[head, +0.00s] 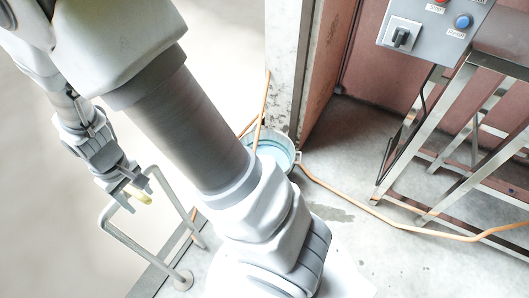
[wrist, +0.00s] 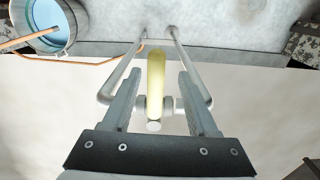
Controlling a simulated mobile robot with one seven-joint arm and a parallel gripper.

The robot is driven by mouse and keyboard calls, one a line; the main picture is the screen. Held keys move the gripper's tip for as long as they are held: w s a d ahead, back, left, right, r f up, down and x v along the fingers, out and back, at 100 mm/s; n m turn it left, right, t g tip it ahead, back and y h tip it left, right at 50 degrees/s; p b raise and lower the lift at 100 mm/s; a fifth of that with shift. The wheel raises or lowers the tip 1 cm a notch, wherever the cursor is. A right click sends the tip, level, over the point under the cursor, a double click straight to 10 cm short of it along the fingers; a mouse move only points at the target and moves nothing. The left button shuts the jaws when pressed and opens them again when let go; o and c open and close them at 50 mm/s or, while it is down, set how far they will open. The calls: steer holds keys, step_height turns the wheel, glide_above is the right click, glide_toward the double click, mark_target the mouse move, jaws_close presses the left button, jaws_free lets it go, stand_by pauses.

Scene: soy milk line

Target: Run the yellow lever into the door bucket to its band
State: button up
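The yellow lever (wrist: 156,85) is a smooth rod in the wrist view, lying lengthwise between the fingers of my gripper (wrist: 157,78). A visible gap separates it from each finger, so the gripper looks open around it. Grey collars flank the lever at the crossbar of a metal rail, and a pale disc shows at its near end. In the head view only a small yellow bit (head: 145,199) shows beside my gripper (head: 132,191). The door bucket (head: 275,149) stands by the door post, partly behind my arm, with pale blue inside. I cannot make out a band.
The bent metal rail (head: 124,241) stands at the floor's edge, around my gripper. An orange hose (head: 345,192) crosses the floor, and an orange length leans in the bucket. A metal frame (head: 440,146) and a control box (head: 432,33) are at right.

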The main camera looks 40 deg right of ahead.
steer(key=shift+d+r, duration=0.1)
steer(key=shift+r, duration=0.05)
step_height(320, 180, up, 7)
steer(key=p, duration=0.5)
steer(key=shift+p, duration=0.35)
step_height(320, 180, up, 17)
steer(key=p, duration=0.2)
steer(key=s+d+r+m+t, duration=0.2)
steer(key=s+d+r+t, duration=0.3)
steer(key=s+d+r, duration=0.3)
steer(key=s+d, duration=0.3)
steer(key=s, duration=0.1)
steer(key=shift+s+r+m+t, duration=0.2)
steer(key=shift+r+m+t, duration=0.1)
steer(key=shift+m, duration=0.1)
stand_by(0.6)
